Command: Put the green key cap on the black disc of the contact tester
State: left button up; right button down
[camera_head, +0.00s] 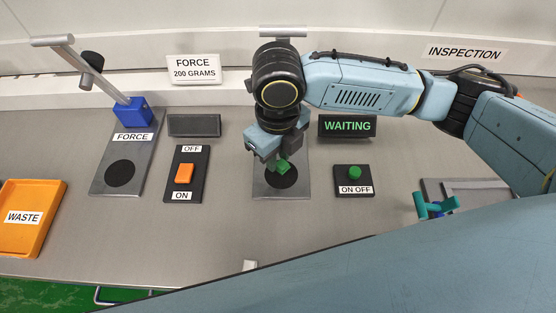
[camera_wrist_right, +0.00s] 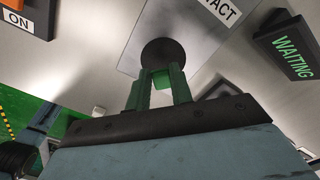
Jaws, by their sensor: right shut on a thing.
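My right gripper (camera_head: 278,161) is shut on the small green key cap (camera_head: 284,169) and holds it over the contact tester's black disc (camera_head: 284,182). The tester's grey plate (camera_head: 261,190) lies on the bench, partly hidden by the gripper. In the right wrist view the bright green cap (camera_wrist_right: 161,80) shows between the two darker green fingers (camera_wrist_right: 158,88), in front of the black disc (camera_wrist_right: 163,52). I cannot tell whether the cap touches the disc. My left gripper is not in view.
A lit WAITING display (camera_head: 347,126) stands behind right of the tester. A box with a green button (camera_head: 355,173) sits right of it, an orange switch (camera_head: 184,174) left. The force tester (camera_head: 101,178) and orange waste tray (camera_head: 59,190) are further left. A teal object (camera_head: 436,207) lies at right.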

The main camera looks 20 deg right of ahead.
aim_at(278, 163)
jog(key=shift+w, duration=0.3)
jog(key=shift+f, duration=0.25)
notch_tip(278, 163, down, 2)
jog(key=shift+d+f+b, duration=0.1)
jog(key=shift+f+b, duration=0.1)
jog(key=shift+b, duration=0.1)
jog(key=shift+f, duration=0.45)
jog(key=c, duration=1.3)
grip_release()
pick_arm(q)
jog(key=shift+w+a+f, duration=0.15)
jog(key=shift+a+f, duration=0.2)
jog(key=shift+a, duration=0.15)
pick_arm(e)
jog(key=shift+o, duration=0.3)
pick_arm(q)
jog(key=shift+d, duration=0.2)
